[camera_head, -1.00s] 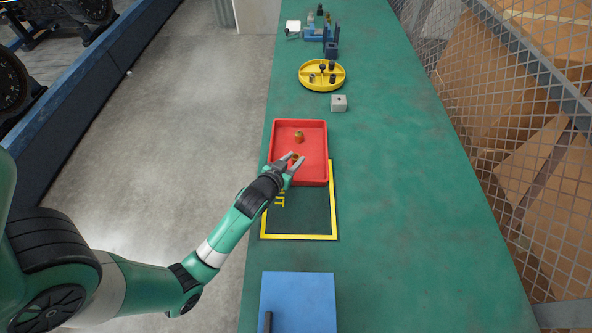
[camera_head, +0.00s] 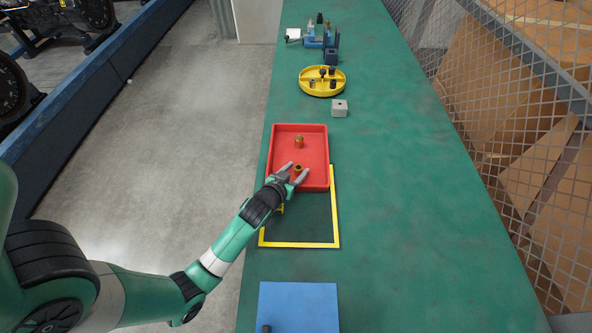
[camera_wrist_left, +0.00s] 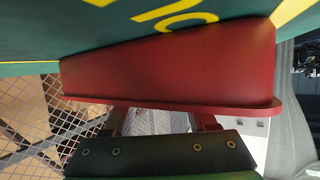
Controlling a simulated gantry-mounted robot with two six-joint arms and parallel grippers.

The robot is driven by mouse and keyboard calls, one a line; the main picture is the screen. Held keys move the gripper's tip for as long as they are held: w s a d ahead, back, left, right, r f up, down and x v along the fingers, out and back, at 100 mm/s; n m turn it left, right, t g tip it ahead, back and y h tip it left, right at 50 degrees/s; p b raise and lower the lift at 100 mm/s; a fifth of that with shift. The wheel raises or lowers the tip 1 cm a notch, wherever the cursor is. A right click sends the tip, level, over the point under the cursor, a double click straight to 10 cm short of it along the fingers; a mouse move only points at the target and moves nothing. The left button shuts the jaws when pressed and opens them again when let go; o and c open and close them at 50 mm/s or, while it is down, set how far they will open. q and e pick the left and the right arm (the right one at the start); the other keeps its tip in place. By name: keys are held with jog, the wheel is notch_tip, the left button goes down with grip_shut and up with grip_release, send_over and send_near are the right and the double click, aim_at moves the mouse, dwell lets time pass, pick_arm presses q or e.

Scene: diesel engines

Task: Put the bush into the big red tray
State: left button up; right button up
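The big red tray (camera_head: 323,160) lies on the green bench in the head view. The bush (camera_head: 298,168), a small brass-coloured ring with a dark hole, is in the near part of the tray, apparently on its floor. My left gripper (camera_head: 295,169) is open over the tray's near end, its fingers spread apart on either side of the bush. The tray's outer wall (camera_wrist_left: 170,70) fills the middle of the left wrist view; the bush is not visible there. My right gripper is out of view.
Another brass part (camera_head: 299,142) stands farther back in the tray. A yellow-outlined area (camera_head: 300,244) and a blue plate (camera_head: 298,305) lie nearer. Beyond are a grey block (camera_head: 339,108) and a round yellow tray (camera_head: 312,90) with several parts. The bench's right side is clear.

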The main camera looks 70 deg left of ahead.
pick_arm(q)
jog(key=shift+o, duration=0.3)
jog(key=shift+r, duration=0.15)
jog(key=shift+s+d+r+p, duration=0.1)
jog(key=shift+s+r+p, duration=0.1)
jog(key=shift+p, duration=0.1)
jog(key=p+v, duration=0.3)
jog(key=v, duration=0.7)
jog(key=shift+s+d+p, duration=0.1)
jog(key=shift+d+p, duration=0.15)
jog(key=shift+p, duration=0.1)
jog(key=shift+s+d+r, duration=0.2)
jog(key=shift+s+d, duration=0.1)
jog(key=shift+s, duration=0.1)
